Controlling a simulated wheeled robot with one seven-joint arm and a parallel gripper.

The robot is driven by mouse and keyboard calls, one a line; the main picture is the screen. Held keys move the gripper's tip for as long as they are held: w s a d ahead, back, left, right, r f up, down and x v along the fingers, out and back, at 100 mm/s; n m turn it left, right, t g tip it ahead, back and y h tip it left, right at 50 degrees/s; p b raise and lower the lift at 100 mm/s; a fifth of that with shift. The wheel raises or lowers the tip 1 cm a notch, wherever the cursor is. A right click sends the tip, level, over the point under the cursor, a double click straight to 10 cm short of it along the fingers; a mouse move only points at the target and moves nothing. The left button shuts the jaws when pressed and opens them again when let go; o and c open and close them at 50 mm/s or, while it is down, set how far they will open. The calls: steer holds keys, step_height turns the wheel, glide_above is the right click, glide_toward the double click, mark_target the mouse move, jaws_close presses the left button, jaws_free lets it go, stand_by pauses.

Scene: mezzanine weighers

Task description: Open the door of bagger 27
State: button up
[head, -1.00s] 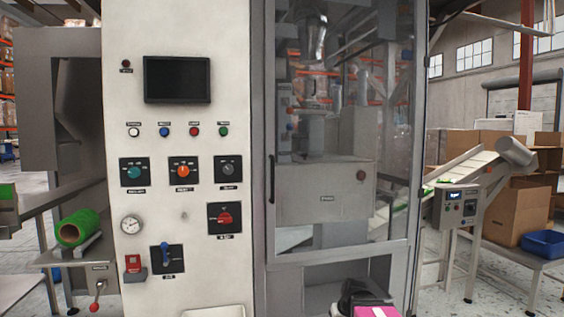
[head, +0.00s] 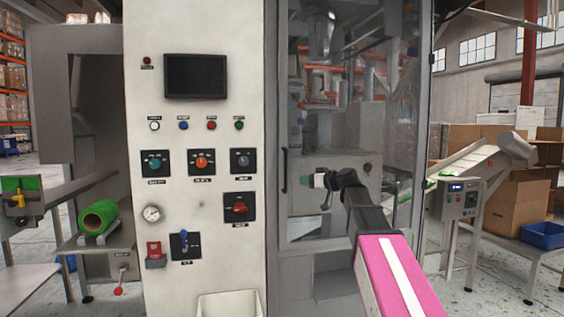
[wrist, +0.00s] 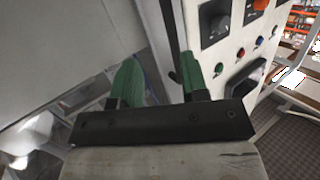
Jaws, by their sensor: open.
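The bagger's glazed door (head: 345,110) stands shut in its grey frame, right of the white control panel. Its black vertical handle (head: 284,170) is on the door's left edge. My gripper (head: 318,181) is in front of the lower part of the door, to the right of the handle and apart from it in the head view. In the wrist view my gripper (wrist: 158,82) shows two green fingers spread apart with nothing between them. The dark handle (wrist: 172,76) shows partly between the fingers, beyond their tips. No label reading 27 is legible.
The white control panel (head: 215,85) carries a screen, knobs, buttons and a red rotary switch (head: 238,207). A white bin (head: 228,304) sticks out below it. A conveyor (head: 465,165) and cartons stand at right; a green roll (head: 98,217) lies at left.

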step_height(320, 180, up, 7)
steer(key=a+n+y, duration=0.1)
steer(key=x, duration=1)
steer(key=shift+a+r+t, duration=0.25)
steer(key=shift+r+t, duration=0.15)
jaws_close()
